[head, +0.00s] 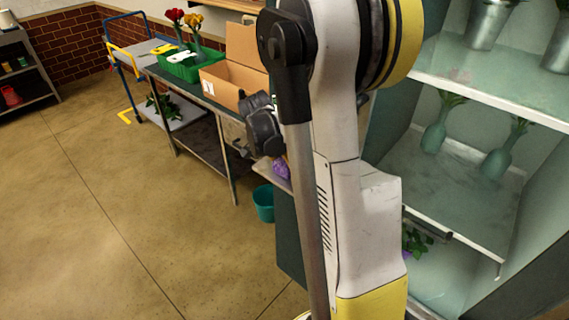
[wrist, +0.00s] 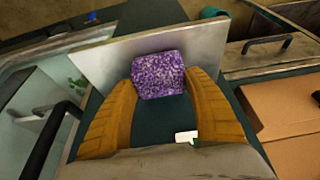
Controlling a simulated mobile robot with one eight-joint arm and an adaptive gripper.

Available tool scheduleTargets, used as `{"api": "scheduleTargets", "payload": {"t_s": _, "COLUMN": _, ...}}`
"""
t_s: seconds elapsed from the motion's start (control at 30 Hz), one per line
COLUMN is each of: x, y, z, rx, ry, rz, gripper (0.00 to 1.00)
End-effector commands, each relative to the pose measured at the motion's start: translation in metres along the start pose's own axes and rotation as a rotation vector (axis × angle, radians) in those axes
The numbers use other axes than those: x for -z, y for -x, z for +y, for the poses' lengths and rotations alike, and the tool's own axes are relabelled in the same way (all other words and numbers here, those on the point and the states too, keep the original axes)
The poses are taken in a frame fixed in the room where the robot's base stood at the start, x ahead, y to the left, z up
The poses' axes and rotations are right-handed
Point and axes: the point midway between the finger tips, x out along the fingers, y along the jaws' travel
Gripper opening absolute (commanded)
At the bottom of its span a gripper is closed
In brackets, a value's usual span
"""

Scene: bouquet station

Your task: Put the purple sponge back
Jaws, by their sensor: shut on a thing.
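The purple sponge (wrist: 158,75) is a speckled purple block held between the two yellow-brown fingers of my gripper (wrist: 160,90) in the wrist view. The gripper is shut on it. In the wrist view a flat grey metal surface (wrist: 110,68) lies behind and around the sponge; I cannot tell whether the sponge touches it. In the head view a small bit of the sponge (head: 281,168) shows beside my arm, below the dark gripper body. My arm hides most of that spot.
A cardboard box (head: 226,82) and a green crate (head: 184,67) with flowers stand on the workbench. A teal bucket (head: 264,203) is on the floor below. A glass-shelved cabinet (head: 440,185) with vases stands at right. The floor at left is open.

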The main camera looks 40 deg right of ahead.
Motion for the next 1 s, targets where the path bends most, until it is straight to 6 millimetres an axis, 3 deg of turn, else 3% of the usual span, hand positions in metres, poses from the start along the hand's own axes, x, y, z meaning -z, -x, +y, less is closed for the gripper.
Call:
{"api": "scheduleTargets", "payload": {"t_s": 0.03, "x": -0.001, "y": -0.002, "z": 0.000, "rx": 0.000, "ry": 0.000, "rz": 0.000, "gripper": 0.31}}
{"api": "scheduleTargets", "payload": {"t_s": 0.07, "x": -0.001, "y": -0.001, "z": 0.000, "rx": 0.000, "ry": 0.000, "rz": 0.000, "gripper": 0.65}}
{"api": "scheduleTargets", "payload": {"t_s": 0.1, "x": 0.000, "y": -0.001, "z": 0.000, "rx": 0.000, "ry": 0.000, "rz": 0.000, "gripper": 0.78}}
{"api": "scheduleTargets", "payload": {"t_s": 0.13, "x": 0.000, "y": -0.001, "z": 0.000, "rx": 0.000, "ry": 0.000, "rz": 0.000, "gripper": 0.81}}
{"api": "scheduleTargets", "payload": {"t_s": 0.4, "x": 0.000, "y": 0.000, "z": 0.000, "rx": 0.000, "ry": 0.000, "rz": 0.000, "gripper": 0.81}}
{"api": "scheduleTargets", "payload": {"t_s": 0.53, "x": 0.001, "y": 0.009, "z": 0.000, "rx": 0.000, "ry": 0.001, "rz": 0.000, "gripper": 0.81}}
{"api": "scheduleTargets", "payload": {"t_s": 1.0, "x": 0.001, "y": 0.105, "z": 0.000, "rx": 0.001, "ry": 0.001, "rz": 0.000, "gripper": 0.81}}
